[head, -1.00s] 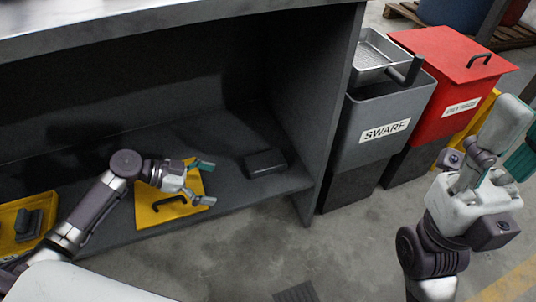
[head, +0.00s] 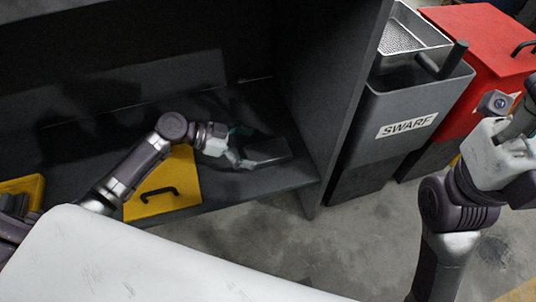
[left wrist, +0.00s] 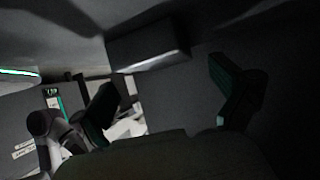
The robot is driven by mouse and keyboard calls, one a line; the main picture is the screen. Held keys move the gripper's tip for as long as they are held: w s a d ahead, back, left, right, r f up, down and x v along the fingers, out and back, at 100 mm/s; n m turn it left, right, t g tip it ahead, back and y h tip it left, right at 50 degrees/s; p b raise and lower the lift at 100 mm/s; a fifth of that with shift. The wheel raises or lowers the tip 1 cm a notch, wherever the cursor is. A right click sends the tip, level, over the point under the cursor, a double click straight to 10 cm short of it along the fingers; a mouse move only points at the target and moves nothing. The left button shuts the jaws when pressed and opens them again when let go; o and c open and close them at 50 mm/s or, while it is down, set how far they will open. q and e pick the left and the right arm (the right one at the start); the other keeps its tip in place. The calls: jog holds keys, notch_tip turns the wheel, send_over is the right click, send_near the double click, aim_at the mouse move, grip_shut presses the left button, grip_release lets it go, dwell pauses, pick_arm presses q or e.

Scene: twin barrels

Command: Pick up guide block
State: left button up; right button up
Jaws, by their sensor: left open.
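The guide block, a dark grey block (head: 268,150), lies on the dark shelf under the bench in the head view. In the left wrist view the block (left wrist: 147,45) sits ahead, near the top middle. My left gripper (head: 244,147) is open at the block's left end, its fingers pointing toward it. In the left wrist view the open fingers (left wrist: 165,95) are spread wide with nothing between them, and the block lies beyond them. I cannot tell in the head view whether a finger touches it. My right gripper (head: 505,145) is at the right edge, partly cut off.
A yellow board with a black handle (head: 165,188) lies on the shelf below my left arm. A yellow tray (head: 30,186) is at far left. The shelf's side panel (head: 335,95) stands right of the block. A SWARF bin (head: 405,110) and a red bin (head: 480,50) stand beyond.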

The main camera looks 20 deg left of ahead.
aim_at(269, 149)
pick_arm(q)
jog(key=shift+w+b+x, duration=0.2)
jog(key=shift+b+x, duration=1.25)
jog(key=shift+x, duration=1.3)
jog(key=shift+r, duration=0.1)
jog(key=c, duration=1.8)
jog(key=shift+w+r, duration=0.1)
jog(key=shift+r, duration=0.15)
jog(key=shift+c, duration=0.3)
